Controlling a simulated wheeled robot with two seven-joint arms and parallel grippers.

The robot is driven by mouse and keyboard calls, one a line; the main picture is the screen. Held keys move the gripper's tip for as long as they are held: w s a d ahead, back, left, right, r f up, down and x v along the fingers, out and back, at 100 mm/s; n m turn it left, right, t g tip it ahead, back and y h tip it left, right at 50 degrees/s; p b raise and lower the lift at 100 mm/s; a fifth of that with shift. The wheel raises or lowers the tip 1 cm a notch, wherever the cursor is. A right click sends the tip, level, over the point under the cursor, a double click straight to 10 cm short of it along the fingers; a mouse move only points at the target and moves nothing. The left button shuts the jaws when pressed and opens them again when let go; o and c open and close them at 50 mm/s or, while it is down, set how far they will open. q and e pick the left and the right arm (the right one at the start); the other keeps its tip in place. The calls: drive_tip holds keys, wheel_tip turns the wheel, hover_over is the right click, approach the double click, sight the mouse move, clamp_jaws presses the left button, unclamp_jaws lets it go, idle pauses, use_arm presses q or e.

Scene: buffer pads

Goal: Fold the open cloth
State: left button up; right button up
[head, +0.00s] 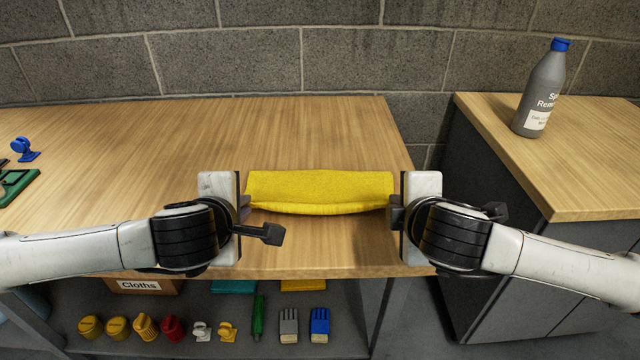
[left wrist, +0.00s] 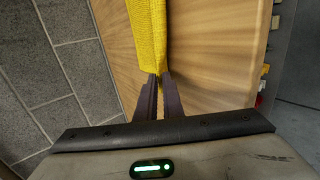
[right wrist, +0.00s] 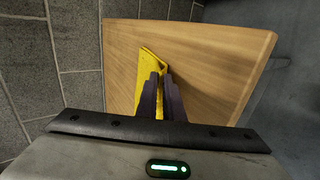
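The yellow cloth (head: 318,188) lies lengthwise near the front edge of the wooden table, between my two grippers. Its front edge bulges and sags slightly in the middle, like a doubled or raised edge. My left gripper (head: 246,207) is at the cloth's left end; in the left wrist view its fingers (left wrist: 162,82) are closed together on the end of the cloth (left wrist: 147,35). My right gripper (head: 393,212) is at the right end; in the right wrist view its fingers (right wrist: 161,80) are nearly together with the cloth's corner (right wrist: 152,60) between them.
The table top (head: 270,125) behind the cloth is clear. A grey bottle with a blue cap (head: 541,90) stands on the right-hand cabinet. Blue and green items (head: 25,150) sit at the far left. A shelf below holds a Cloths box (head: 140,286) and several small tools.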

use_arm(q)
drive_tip(key=o, duration=0.6)
use_arm(e)
drive_tip(key=o, duration=0.6)
use_arm(q)
drive_tip(key=shift+r, duration=0.1)
use_arm(e)
drive_tip(key=shift+r, duration=0.1)
